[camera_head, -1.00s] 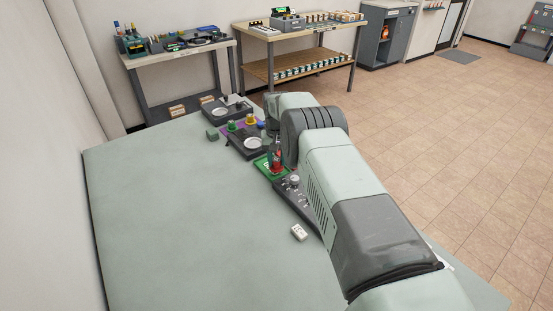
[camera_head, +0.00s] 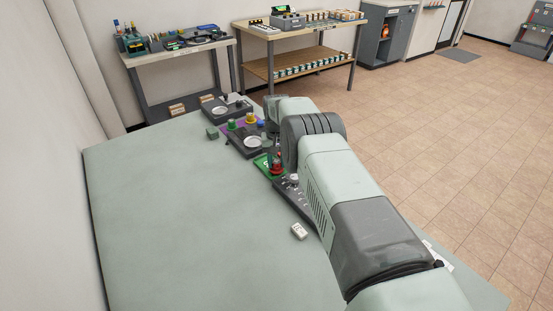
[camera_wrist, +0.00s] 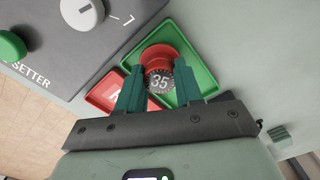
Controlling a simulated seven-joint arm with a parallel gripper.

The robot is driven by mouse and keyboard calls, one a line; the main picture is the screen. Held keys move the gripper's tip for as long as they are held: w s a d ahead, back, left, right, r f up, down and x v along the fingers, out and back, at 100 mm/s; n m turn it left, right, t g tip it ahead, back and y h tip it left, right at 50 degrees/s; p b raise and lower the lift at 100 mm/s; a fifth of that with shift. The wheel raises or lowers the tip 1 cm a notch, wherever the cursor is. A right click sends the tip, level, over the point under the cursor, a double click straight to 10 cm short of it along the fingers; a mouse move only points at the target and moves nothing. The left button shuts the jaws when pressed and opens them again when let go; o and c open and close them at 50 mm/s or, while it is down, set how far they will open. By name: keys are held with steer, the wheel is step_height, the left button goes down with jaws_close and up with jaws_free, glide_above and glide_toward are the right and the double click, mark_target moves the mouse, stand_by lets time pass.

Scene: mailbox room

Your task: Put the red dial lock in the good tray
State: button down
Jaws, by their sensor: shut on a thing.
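The red dial lock (camera_wrist: 157,56) has a grey numbered dial reading 35 and sits between my green fingertips in the wrist view. My gripper (camera_wrist: 160,84) is shut on it. The green tray (camera_wrist: 204,76) lies under and around the lock; I take it as the good tray, though its marking is covered here. In the head view, the red lock (camera_head: 277,168) shows at the edge of the green tray (camera_head: 262,163), partly behind my arm. I cannot tell whether the lock touches the tray floor.
A red tray (camera_wrist: 103,91) with a white mark adjoins the green one. A dark setter panel (camera_wrist: 62,65) with a white knob and green button is beside them. The table's left side (camera_head: 170,220) is clear.

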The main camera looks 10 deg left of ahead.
steer(key=shift+f, duration=0.5)
steer(key=shift+c, duration=2.1)
jaws_free()
steer(key=shift+r, duration=2.95)
